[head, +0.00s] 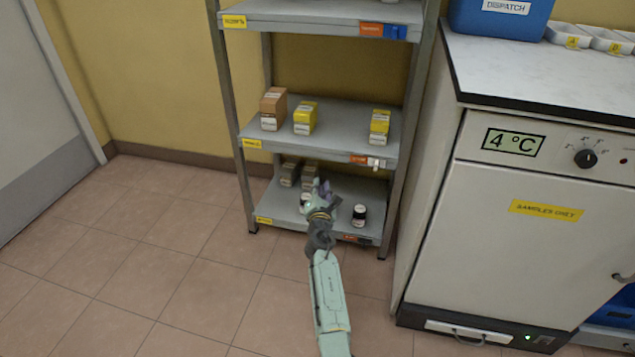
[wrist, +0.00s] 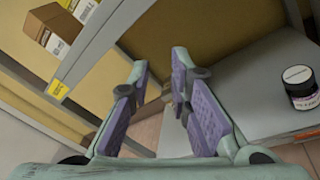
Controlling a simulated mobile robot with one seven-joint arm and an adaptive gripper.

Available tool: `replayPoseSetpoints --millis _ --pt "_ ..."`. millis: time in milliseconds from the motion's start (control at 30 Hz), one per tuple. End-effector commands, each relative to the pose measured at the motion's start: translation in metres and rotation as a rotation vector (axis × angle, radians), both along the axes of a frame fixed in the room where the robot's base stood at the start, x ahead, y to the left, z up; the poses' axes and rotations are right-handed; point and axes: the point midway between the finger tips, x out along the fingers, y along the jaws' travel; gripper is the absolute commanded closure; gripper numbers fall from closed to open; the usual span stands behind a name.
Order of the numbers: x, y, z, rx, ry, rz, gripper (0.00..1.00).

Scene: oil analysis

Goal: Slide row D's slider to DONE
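A shelf rack (head: 222,110) has an orange-ended slider strip at the right front edge of each visible shelf. The top strip (head: 383,30) is orange and blue. The middle strip (head: 367,161) is orange with a white piece. The bottom strip (head: 356,239) is orange and dark, partly in shadow. The row letters on the yellow labels are too small to read, so I cannot tell which strip is row D's. My gripper (head: 321,187) is over the bottom shelf. In the wrist view (wrist: 160,68) its purple-padded fingers are apart with nothing held between them.
A dark jar (head: 359,214) with a white lid stands right of my gripper; it also shows in the wrist view (wrist: 300,86). Boxes (head: 290,174) stand at the bottom shelf's back left. A white cabinet (head: 500,250) stands close on the right. The floor left is clear.

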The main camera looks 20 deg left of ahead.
Motion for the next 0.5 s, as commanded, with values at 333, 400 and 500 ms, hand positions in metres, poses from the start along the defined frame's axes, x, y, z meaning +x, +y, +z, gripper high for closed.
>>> replayPoseSetpoints --millis 333,400,500 --pt "-0.002 0.014 0.020 0.060 -0.013 0.020 0.82" --pt "-0.002 0.014 0.021 0.061 -0.013 0.020 0.82" --pt "-0.002 0.014 0.020 0.060 -0.013 0.020 0.82"
